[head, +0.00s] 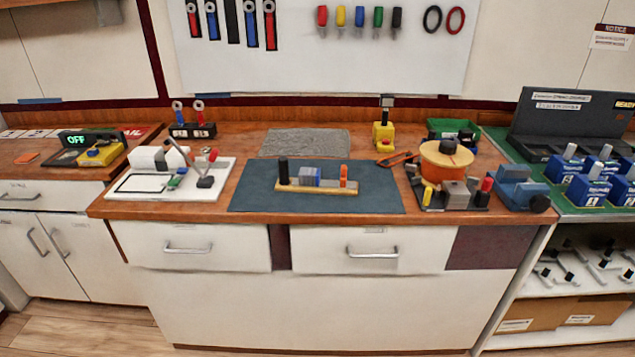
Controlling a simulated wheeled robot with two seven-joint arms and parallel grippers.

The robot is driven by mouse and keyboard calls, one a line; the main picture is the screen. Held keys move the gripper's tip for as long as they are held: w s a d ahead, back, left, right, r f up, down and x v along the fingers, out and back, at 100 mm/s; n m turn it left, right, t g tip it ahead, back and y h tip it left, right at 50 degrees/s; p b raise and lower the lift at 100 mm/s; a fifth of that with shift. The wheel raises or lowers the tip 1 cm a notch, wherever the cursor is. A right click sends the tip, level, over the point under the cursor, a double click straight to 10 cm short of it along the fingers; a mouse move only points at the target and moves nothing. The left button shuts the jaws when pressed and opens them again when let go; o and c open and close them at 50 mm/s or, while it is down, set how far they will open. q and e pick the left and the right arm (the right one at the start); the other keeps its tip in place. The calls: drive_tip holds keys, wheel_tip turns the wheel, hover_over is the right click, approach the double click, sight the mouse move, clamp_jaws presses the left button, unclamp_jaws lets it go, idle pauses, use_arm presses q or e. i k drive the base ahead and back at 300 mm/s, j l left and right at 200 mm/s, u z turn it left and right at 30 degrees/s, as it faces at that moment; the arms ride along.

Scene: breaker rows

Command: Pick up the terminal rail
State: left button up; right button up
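The terminal rail (316,188) appears to be the long tan bar lying flat on the dark blue-grey mat (250,196) in the middle of the counter. It carries a black upright post (283,171) at its left end, grey and blue blocks (310,177) near its middle, and an orange upright piece (344,173) towards its right end. Nothing touches it from above. Neither of my grippers shows in the head view.
A white board with small tools (135,184) stands left of the mat. An orange spool on a dark base (446,160) and a blue vise (520,188) stand to its right. A grey pad (304,142) lies behind. Bare wood (222,203) borders the mat.

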sight(310, 181)
drive_tip(key=i, duration=0.6)
drive_tip(key=i+j, duration=0.15)
drive_tip(key=i, duration=0.5)
drive_tip(key=k, duration=0.5)
